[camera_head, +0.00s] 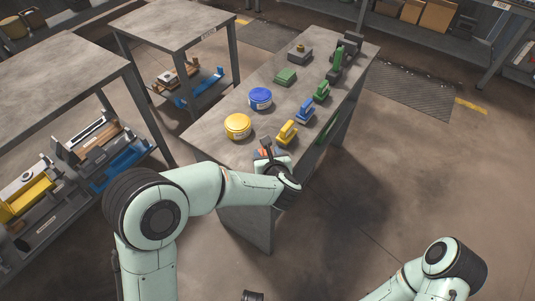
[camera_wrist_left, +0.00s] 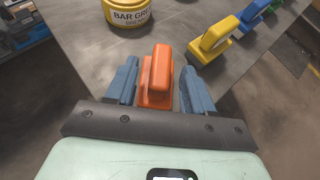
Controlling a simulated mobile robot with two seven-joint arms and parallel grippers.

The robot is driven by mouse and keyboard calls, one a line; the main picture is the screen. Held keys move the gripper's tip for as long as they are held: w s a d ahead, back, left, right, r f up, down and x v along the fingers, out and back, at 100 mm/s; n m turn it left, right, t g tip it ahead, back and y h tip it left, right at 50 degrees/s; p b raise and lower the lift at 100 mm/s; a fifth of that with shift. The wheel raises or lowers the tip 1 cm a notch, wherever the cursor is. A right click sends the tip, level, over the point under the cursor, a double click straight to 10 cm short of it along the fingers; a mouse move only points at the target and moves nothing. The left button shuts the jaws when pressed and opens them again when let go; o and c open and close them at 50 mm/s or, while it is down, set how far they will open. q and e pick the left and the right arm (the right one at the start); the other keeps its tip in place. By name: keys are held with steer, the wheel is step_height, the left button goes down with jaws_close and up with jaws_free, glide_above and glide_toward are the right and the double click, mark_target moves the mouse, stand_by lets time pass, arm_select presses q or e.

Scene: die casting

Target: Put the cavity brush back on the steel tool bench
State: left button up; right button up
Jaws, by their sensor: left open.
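An orange brush-like tool with a raised handle (camera_wrist_left: 157,78) stands at the near end of the steel tool bench (camera_head: 225,150); only a bit of its orange shows in the head view (camera_head: 264,152). I cannot tell from the frames whether it is the cavity brush. My left gripper (camera_wrist_left: 161,84) is open, with one blue-grey finger on each side of the orange tool and a gap to both. In the head view the left gripper (camera_head: 268,150) is at the bench's near end, partly hidden by its wrist. My right gripper is out of view.
Similar yellow (camera_head: 287,132), blue (camera_head: 305,110) and green (camera_head: 322,91) tools stand in a row along the bench's right edge. A yellow tin (camera_head: 237,126) and a blue tin (camera_head: 260,98) stand left of them. Grey tables with loaded shelves stand at the left.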

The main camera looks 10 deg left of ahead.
arm_select(q)
steer(key=v, duration=1.2)
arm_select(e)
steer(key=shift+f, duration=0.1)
arm_select(q)
steer(key=shift+f, duration=0.1)
